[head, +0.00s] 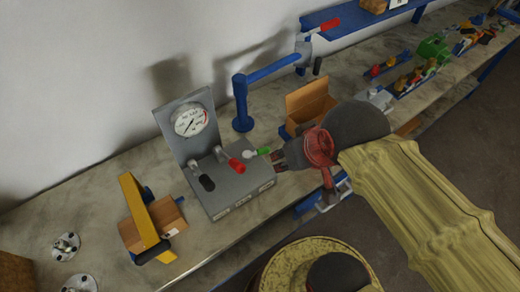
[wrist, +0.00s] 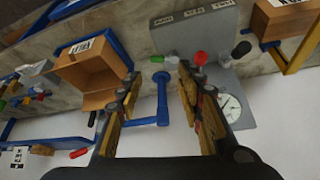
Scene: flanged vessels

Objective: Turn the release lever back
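A grey control box (head: 236,192) with a round gauge (head: 190,120) on its upright back plate stands on the bench. Three levers rise from it: black-tipped (head: 206,182), red-tipped (head: 236,166) and green-tipped (head: 263,151). I cannot read which one is the release lever. My gripper (head: 279,157) is just right of the green tip. In the wrist view my gripper (wrist: 158,76) is open, its fingers apart with nothing between them.
A blue post with an arm (head: 241,105) stands behind the box. An open cardboard box (head: 308,102) is behind my gripper. A yellow-framed clamp (head: 144,215) with a carton is at left. A yellow drum (head: 285,265) stands in front of the bench.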

